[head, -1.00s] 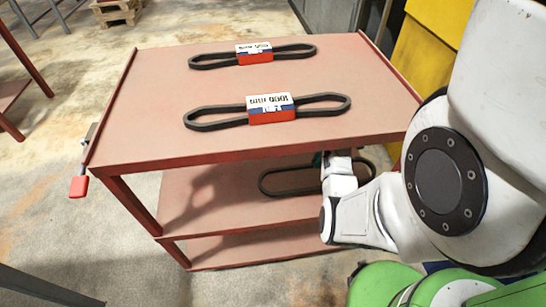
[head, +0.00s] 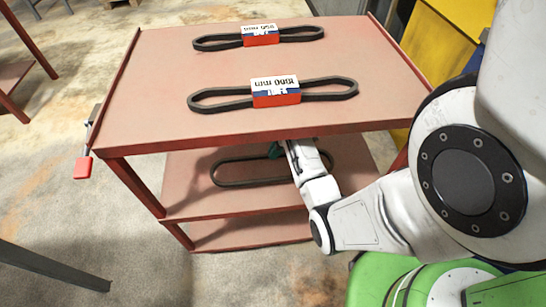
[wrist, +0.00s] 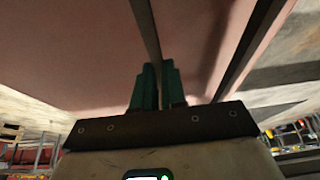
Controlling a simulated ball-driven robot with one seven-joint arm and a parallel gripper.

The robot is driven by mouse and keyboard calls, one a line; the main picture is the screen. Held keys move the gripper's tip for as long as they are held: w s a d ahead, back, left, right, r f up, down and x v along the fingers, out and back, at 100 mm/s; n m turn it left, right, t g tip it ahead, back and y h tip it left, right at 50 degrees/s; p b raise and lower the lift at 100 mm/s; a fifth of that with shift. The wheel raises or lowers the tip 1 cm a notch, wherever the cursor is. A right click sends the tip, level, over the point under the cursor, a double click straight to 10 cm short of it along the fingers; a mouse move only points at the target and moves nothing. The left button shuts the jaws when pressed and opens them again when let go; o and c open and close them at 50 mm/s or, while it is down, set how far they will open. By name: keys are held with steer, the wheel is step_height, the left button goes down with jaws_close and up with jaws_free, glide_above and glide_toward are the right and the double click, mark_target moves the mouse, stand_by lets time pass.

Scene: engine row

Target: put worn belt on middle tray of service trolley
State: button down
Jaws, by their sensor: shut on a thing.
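The worn belt, a plain dark loop (head: 222,184), is inside the service trolley, over its middle tray (head: 190,200). I cannot tell whether it touches that tray or hangs just above it. My gripper (head: 276,151) reaches under the top tray from the right. Its green fingers are shut on the belt's far side, partly hidden by my wrist. In the wrist view, the belt (wrist: 146,22) runs as a dark strip between the green fingertips of my gripper (wrist: 156,68).
The top tray (head: 160,80) overhangs my gripper closely. It carries two sleeved belts, one nearer (head: 275,92) and one farther (head: 260,35). Red posts stand at the trolley's corners. The bottom tray (head: 250,233) shows empty where visible. A yellow cabinet (head: 445,45) stands behind right.

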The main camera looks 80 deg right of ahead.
steer(key=shift+w+a, duration=0.1)
steer(key=shift+w, duration=0.15)
step_height(320, 180, down, 4)
steer(key=shift+r+b, duration=0.25)
steer(key=shift+b, duration=0.3)
steer(key=c, duration=1.2)
jaws_free()
